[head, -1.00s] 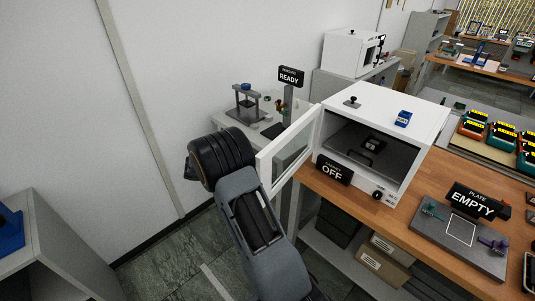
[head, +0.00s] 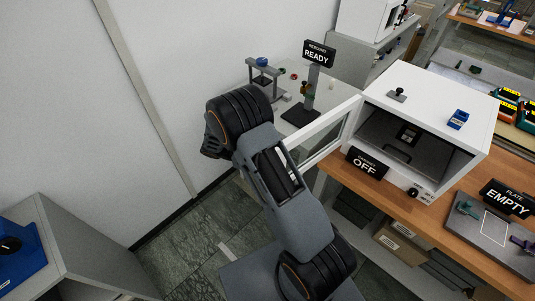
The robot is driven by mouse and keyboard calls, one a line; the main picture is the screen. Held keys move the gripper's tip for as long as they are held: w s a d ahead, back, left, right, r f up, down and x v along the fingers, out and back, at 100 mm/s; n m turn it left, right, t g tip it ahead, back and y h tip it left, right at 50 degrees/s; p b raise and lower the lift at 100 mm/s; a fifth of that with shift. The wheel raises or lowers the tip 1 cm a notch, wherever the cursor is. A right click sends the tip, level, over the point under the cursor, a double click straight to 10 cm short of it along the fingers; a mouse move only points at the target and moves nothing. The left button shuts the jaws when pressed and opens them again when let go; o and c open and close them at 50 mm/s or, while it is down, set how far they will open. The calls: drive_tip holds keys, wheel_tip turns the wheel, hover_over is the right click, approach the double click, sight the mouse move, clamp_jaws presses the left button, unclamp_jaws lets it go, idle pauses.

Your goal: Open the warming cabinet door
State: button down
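The warming cabinet (head: 440,88) is a white box on the wooden bench, with its front facing me. Its door (head: 325,136) is a white frame with a glass pane. It stands swung open on the left side, leaving the dark interior (head: 420,130) in plain view. A dark tray or shelf with a handle shows inside. My arm reaches up on the left of the door and covers its near lower edge. My gripper (head: 212,140) is only partly seen at the arm's far left end, apart from the cabinet opening; its fingers are hidden.
An OFF sign (head: 367,163) stands before the cabinet's left front. A READY sign (head: 318,54) and a small press (head: 263,75) stand behind the door. An EMPTY plate sign (head: 508,198) is at right. A grey cabinet (head: 75,245) is at lower left.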

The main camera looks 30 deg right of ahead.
drive_tip(key=shift+f, duration=0.1)
drive_tip(key=c, duration=1.4)
unclamp_jaws()
drive_tip(key=shift+d, duration=0.15)
drive_tip(key=shift+o, duration=1)
